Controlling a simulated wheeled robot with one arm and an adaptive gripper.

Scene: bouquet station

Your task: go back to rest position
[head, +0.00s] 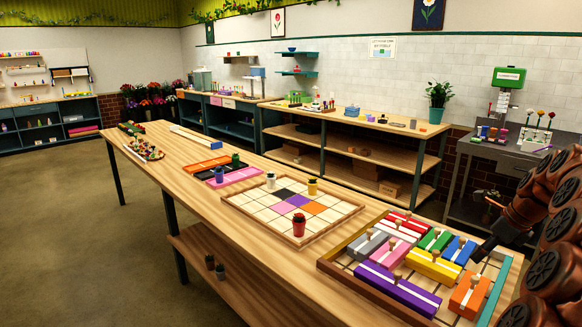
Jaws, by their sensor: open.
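My brown arm fills the right edge of the head view. My gripper (487,247) shows as a small dark shape at the arm's left end, over the right side of the wooden tray of coloured blocks (336,268). It is open, and I see nothing held in it. Much of it is hidden or too small to make out. The tray holds several knobbed blocks, among them a purple block (397,290), a yellow block (432,266), a blue block (459,249) near the gripper and an orange block (468,295).
Pink and black trays are farther back. A grey side table (480,150) with a green-topped device stands behind my arm. The floor at left is clear.

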